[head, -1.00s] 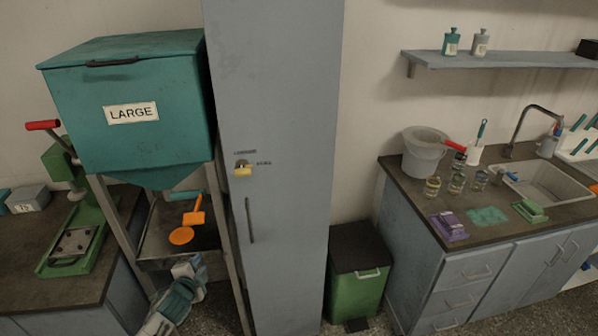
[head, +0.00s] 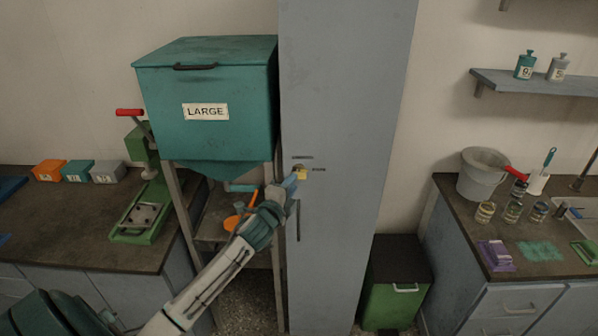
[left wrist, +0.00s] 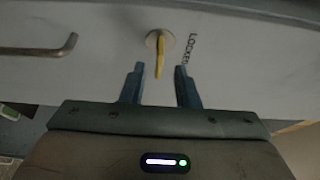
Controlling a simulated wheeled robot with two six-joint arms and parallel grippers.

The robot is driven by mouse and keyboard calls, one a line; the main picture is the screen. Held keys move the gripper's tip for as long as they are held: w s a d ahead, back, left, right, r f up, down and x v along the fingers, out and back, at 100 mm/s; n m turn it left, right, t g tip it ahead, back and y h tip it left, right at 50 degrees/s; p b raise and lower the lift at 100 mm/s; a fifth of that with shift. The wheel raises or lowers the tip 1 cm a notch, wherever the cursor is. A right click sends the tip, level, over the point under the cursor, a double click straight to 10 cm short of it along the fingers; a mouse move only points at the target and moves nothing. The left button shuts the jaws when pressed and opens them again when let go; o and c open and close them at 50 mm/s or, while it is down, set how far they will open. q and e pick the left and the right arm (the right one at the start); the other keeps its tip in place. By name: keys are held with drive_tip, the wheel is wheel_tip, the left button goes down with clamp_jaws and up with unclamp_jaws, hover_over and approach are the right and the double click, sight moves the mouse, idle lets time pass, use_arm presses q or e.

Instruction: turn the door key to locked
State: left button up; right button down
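A tall grey cabinet door (head: 345,100) carries a lock with a small yellow key (head: 303,174). In the left wrist view the key (left wrist: 160,58) sticks out from a round metal lock plate (left wrist: 157,38). A label reading LOCKED (left wrist: 187,48) is on the door to the right of it there. My left gripper (head: 292,183) is at the key in the head view. In the left wrist view its two fingers (left wrist: 160,82) are apart, one on either side of the key's lower end, with gaps showing. My right gripper is out of view.
A dark door handle (head: 298,220) is below the key. A teal bin marked LARGE (head: 206,85) on a metal stand is close left of the door. A green waste bin (head: 395,300) stands on the floor at right.

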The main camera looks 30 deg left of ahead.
use_arm(q)
drive_tip(key=w, duration=0.1)
drive_tip(key=w+p, duration=0.1)
drive_tip(key=w, duration=0.2)
drive_tip(key=shift+a+r, duration=0.1)
drive_tip(key=shift+a, duration=0.25)
drive_tip(key=shift+w+p, duration=0.4)
drive_tip(key=shift+w, duration=0.1)
drive_tip(key=shift+c, duration=0.7)
clamp_jaws()
